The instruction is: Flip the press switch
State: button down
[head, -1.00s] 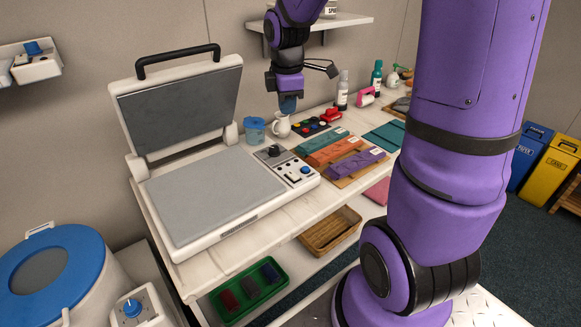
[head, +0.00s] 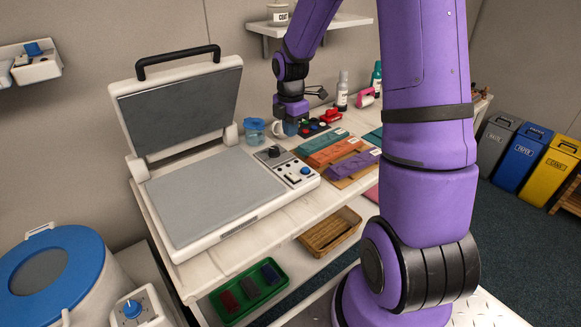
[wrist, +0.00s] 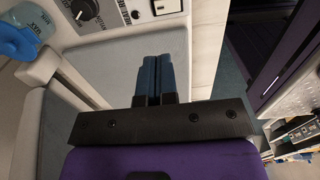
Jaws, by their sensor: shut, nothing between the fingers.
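The white press (head: 215,190) stands on the bench with its grey lid (head: 180,110) raised on a black handle. I cannot tell which control is the switch.
Teal, orange and purple strips (head: 352,165) lie right of the panel. Bottles (head: 342,92) stand farther back. A shelf (head: 345,21) hangs above. My arm hides part of the bench.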

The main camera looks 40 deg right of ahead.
aim_at(293, 176)
jog(key=shift+f, duration=0.1)
notch_tip(293, 176, down, 14)
jog(key=shift+r, duration=0.1)
dwell(0.4)
dwell(0.4)
jog(key=shift+s, duration=0.15)
jog(key=shift+s+r, duration=0.15)
jog(key=shift+s, duration=0.45)
